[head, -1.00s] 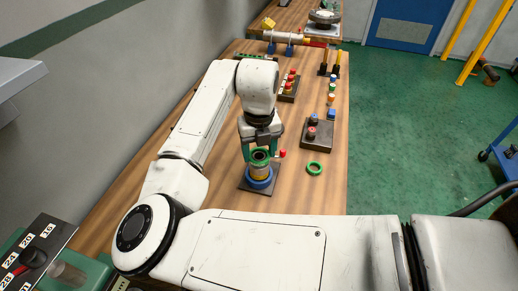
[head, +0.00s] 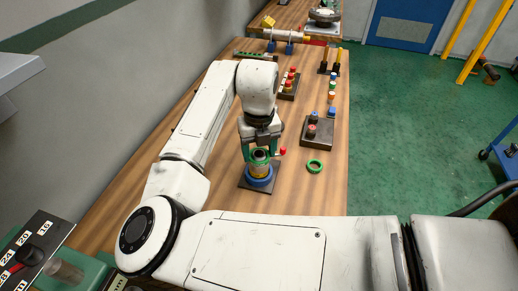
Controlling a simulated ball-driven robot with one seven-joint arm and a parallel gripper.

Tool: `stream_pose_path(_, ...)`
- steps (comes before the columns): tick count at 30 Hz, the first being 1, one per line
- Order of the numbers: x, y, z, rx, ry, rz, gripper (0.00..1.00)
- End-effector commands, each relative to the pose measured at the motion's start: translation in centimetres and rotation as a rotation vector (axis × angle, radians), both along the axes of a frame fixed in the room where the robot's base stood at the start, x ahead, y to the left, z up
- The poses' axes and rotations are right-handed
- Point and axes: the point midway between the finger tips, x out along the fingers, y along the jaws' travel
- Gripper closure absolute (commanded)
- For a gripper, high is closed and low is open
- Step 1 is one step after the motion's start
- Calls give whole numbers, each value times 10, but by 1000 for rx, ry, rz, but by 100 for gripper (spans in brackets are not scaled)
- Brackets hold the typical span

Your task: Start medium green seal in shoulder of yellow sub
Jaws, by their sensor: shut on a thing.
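The yellow sub (head: 260,170) stands upright in a blue ring (head: 260,182) on a dark square plate (head: 246,187), in the middle of the head view. My gripper (head: 261,151) points down over its top and is shut on a green seal (head: 251,155). The seal is at the upper end of the sub, and a grey top shows within it. The fingers partly hide the seal. I cannot tell whether it touches the shoulder. A second green ring (head: 315,166) lies flat on the table to the right.
A dark block (head: 317,132) with red and blue-topped parts stands right of my gripper. A small red piece (head: 283,151) lies near the fingers. Racks of coloured parts (head: 289,84) stand farther back. The wooden table (head: 310,195) is clear at front right.

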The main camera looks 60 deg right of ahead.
Motion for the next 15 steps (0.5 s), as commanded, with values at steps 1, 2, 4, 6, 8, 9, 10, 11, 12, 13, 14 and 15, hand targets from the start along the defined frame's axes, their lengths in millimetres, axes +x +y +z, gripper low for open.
stream_pose_path(1,0,0,-2,1,1,0,67)
stream_pose_path(2,0,0,-2,1,1,0,67)
stream_pose_path(4,0,0,-2,1,1,0,34)
stream_pose_path(6,0,0,-2,1,1,0,27)
stream_pose_path(8,0,0,-1,1,1,0,21)
stream_pose_path(9,0,0,-1,1,1,0,17)
stream_pose_path(10,0,0,-1,1,1,0,14)
stream_pose_path(11,0,0,-1,1,1,0,12)
stream_pose_path(12,0,0,-1,1,1,0,8)
stream_pose_path(13,0,0,-1,1,0,0,8)
stream_pose_path(14,0,0,-1,1,0,0,8)
stream_pose_path(15,0,0,-1,1,0,0,8)
